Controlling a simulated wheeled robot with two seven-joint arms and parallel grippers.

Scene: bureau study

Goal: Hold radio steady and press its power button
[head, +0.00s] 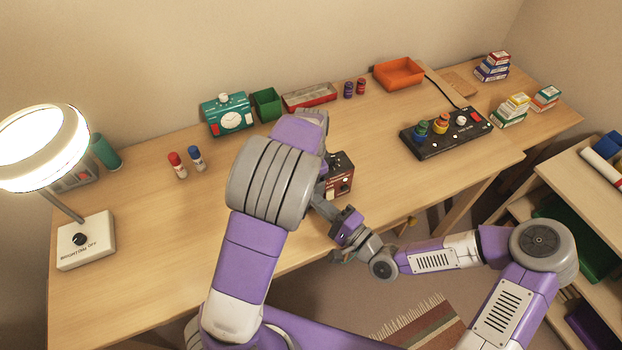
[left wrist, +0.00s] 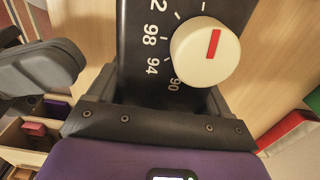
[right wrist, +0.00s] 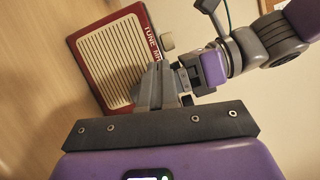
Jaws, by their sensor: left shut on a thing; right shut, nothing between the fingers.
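The radio (head: 341,178) is a dark red box at the desk's front edge, partly hidden by my left arm. In the right wrist view its cream grille (right wrist: 112,62) shows, with a pale knob at its side. The left wrist view shows a black panel with frequency numbers and a white dial with a red mark (left wrist: 205,52). My left gripper (right wrist: 190,78) is shut on the radio; its fingers are mostly hidden in the head view. My right gripper (head: 325,205) is shut and empty, close to the radio. I cannot make out the power button or whether the fingertips touch the radio.
A black panel with coloured knobs (head: 447,133) stands to the right. A teal device (head: 228,114), green bin (head: 267,104), tin (head: 309,96) and orange tray (head: 399,73) line the back. A lamp (head: 86,240) stands at left. The desk's left front is clear.

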